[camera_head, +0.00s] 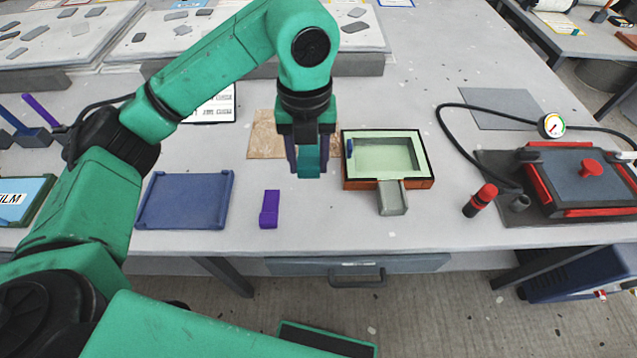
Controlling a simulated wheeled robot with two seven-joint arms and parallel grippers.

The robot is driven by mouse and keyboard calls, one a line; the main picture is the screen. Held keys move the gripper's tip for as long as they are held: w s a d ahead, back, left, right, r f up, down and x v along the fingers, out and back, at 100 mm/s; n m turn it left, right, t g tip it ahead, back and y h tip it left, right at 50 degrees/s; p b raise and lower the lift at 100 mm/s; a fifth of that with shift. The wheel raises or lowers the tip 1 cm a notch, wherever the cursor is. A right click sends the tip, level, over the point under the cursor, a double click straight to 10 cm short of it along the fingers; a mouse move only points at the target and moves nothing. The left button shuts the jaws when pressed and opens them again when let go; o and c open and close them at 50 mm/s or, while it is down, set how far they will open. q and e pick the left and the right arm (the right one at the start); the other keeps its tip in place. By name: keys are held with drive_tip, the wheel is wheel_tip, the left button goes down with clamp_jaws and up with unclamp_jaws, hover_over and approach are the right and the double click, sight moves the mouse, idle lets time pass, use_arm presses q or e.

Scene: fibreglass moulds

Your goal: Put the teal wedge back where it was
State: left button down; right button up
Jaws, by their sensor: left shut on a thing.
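My left gripper (308,168) hangs pointing down over the middle of the table, just left of the mould frame. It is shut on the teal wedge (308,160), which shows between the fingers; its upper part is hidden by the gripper. I cannot tell how high the wedge is above the table. A purple wedge (269,209) lies near the table's front edge, to the left of and nearer than the gripper. A small blue wedge (349,149) stands at the left inner side of the pale green mould (423,139). My right gripper is not in view.
A blue tray (185,200) lies left of the purple wedge. A brown board (262,135) lies behind the gripper. A grey block (392,198) sits at the mould's front. Right are a red-and-black bottle (480,201), a hose with a gauge (552,125) and a red-framed press (580,180).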

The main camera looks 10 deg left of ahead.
use_arm(q)
drive_tip(key=shift+w+f, duration=0.3)
drive_tip(key=shift+w, duration=0.15)
drive_tip(key=shift+s+f, duration=0.25)
drive_tip(key=shift+f, duration=0.55)
drive_tip(key=b, duration=0.1)
approach(311, 224)
wheel_tip(311, 224, down, 6)
drive_tip(key=shift+s+r+p, duration=0.15)
drive_tip(key=shift+s+p, duration=0.05)
drive_tip(key=shift+p, duration=0.6)
drive_tip(key=shift+w, duration=0.1)
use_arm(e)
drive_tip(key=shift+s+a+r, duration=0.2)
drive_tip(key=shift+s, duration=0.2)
use_arm(q)
drive_tip(key=shift+c, duration=1.7)
unclamp_jaws()
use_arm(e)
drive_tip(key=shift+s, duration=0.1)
